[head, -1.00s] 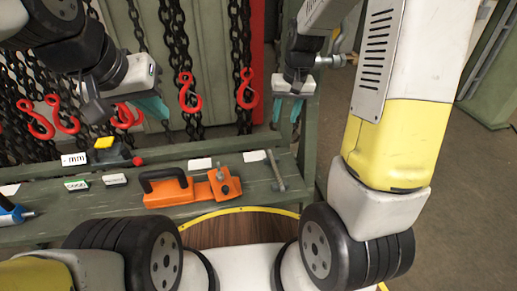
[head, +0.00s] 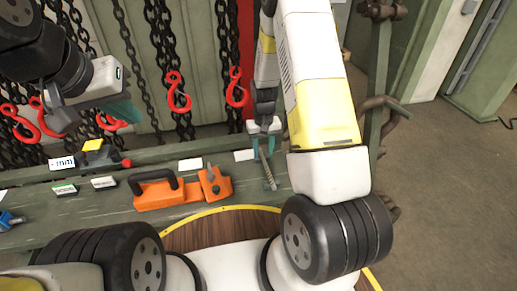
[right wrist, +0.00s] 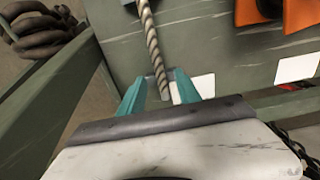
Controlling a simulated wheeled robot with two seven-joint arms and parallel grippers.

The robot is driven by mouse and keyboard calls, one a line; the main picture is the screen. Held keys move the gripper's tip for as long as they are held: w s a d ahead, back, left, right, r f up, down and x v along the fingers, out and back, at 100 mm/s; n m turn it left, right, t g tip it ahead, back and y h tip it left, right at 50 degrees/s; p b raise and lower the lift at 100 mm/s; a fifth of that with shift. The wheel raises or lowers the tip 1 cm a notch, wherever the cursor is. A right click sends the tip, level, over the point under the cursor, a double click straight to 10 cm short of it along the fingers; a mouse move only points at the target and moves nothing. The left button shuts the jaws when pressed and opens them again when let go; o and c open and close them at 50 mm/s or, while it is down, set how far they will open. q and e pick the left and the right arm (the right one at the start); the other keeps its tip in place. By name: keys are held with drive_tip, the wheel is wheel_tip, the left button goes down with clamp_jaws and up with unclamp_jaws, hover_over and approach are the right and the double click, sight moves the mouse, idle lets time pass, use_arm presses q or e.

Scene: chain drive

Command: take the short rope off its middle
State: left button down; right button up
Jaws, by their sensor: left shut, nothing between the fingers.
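A short, spiral-ribbed grey piece (head: 269,174) lies on the green bench at its right end; it also shows in the right wrist view (right wrist: 152,45). It looks like a twisted rope or bar; I cannot tell which. My right gripper (head: 264,147), with teal fingers, is at its far end in the head view. In the right wrist view the fingers (right wrist: 160,92) stand apart, one on each side of the piece, with gaps showing. My left gripper (head: 122,112) is shut and empty, above the bench at the left, near the red hooks.
An orange tool (head: 180,190) with a black handle lies on the bench left of the ribbed piece. White labels (head: 190,164) lie along the bench. Red hooks (head: 178,92) hang on dark chains behind. Thick brown loops (right wrist: 45,32) show beside the bench. Open floor lies at the right.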

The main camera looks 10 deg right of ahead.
drive_tip(key=shift+f, duration=0.95)
drive_tip(key=shift+c, duration=0.2)
clamp_jaws()
idle(0.5)
